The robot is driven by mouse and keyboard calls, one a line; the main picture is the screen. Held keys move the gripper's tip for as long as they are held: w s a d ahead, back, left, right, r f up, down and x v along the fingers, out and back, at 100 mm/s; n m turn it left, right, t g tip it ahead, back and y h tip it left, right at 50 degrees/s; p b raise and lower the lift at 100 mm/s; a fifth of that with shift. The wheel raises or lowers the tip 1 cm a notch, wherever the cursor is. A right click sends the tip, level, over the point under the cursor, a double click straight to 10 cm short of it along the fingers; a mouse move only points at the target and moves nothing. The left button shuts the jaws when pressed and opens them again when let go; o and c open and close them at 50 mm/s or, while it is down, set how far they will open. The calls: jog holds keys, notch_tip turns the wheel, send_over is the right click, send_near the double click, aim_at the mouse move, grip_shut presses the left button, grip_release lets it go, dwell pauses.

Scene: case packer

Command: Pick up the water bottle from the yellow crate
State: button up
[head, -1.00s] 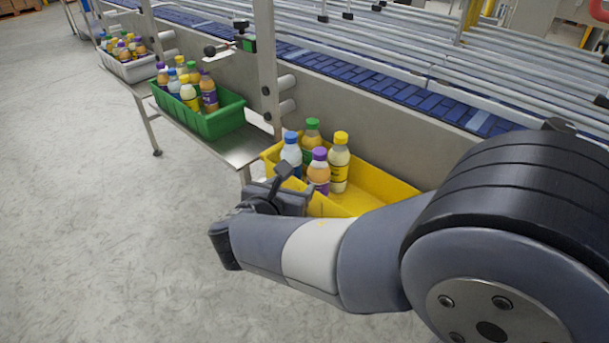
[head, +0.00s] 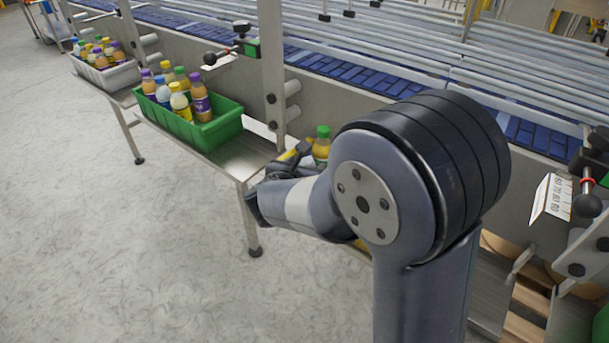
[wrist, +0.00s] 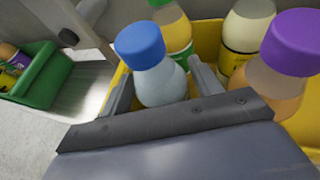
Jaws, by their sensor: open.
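The water bottle (wrist: 160,80), clear with a blue cap, stands upright in the yellow crate (wrist: 210,32) in the wrist view. My gripper (wrist: 160,85) is open, with one finger on each side of the bottle. I cannot tell whether either finger touches it. In the head view my arm hides the water bottle and most of the yellow crate; only part of my gripper (head: 290,160) shows.
A green-capped bottle (wrist: 175,30), a yellow-capped bottle (wrist: 245,30) and a purple-capped bottle (wrist: 280,75) stand close around the water bottle. A green crate (head: 205,132) and a grey crate (head: 118,76), both with bottles, stand to the left along the conveyor.

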jog(key=shift+c, duration=0.2)
jog(key=c, duration=0.9)
